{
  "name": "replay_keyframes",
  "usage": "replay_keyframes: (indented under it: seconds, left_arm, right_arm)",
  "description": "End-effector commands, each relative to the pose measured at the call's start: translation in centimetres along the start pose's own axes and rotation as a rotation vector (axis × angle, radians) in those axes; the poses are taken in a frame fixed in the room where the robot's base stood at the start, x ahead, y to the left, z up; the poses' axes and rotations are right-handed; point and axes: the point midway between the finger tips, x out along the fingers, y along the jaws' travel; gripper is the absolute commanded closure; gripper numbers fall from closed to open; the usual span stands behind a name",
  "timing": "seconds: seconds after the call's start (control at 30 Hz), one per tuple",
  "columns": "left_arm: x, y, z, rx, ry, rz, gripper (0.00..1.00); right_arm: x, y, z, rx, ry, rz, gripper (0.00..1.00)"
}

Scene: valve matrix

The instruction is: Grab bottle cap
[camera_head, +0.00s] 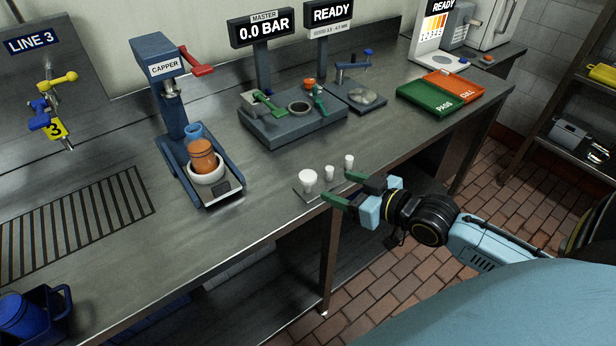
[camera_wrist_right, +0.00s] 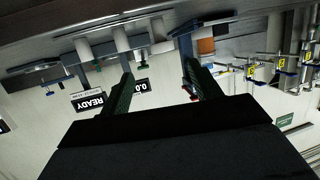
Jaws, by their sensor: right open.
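Three white bottle caps stand in a row on a small plate (camera_head: 299,193) at the counter's front edge. They are a wide cap (camera_head: 308,180), a small middle cap (camera_head: 329,173) and a small right cap (camera_head: 349,162). My right gripper (camera_head: 341,187) is open and empty, with green fingers pointing toward the caps from the front. The fingers look apart from the caps. In the right wrist view, turned upside down, the right gripper (camera_wrist_right: 158,68) has its fingers spread, and white pillar shapes beyond look like the caps. My left gripper is not in view.
A blue capper (camera_head: 175,110) holds an orange-brown bottle (camera_head: 201,156) in a white cup, left of the caps. A grey fixture (camera_head: 290,125) with green handles stands behind. Green and red trays (camera_head: 424,97) lie at the right. The counter between capper and caps is clear.

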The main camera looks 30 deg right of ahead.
Motion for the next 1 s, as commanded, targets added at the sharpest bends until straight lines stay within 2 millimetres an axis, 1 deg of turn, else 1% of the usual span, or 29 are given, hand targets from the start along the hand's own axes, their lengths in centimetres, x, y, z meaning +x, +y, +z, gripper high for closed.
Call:
replay_keyframes:
  seconds: [0.1, 0.33, 0.43, 0.67, 0.9, 1.0]
  left_arm:
    - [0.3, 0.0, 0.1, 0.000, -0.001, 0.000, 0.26]
    - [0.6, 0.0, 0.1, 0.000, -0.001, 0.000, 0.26]
    - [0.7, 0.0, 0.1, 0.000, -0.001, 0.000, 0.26]
    - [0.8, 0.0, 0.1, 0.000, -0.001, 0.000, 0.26]
    - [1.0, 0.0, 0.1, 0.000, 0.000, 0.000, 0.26]
    - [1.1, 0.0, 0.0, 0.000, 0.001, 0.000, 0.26]
  right_arm:
    - [1.9, 0.0, -0.1, 0.000, 0.004, 0.001, 0.37]
    - [5.4, 0.0, 0.0, 0.000, 0.002, 0.002, 0.37]
    - [6.4, 0.0, 0.1, 0.001, 0.001, 0.002, 0.37]
    - [7.6, -0.1, 0.0, 0.001, 0.000, 0.002, 0.37]
    - [10.9, -0.5, -0.1, 0.001, 0.001, 0.002, 0.37]
    - [11.8, -0.5, 0.0, 0.001, 0.000, 0.002, 0.37]
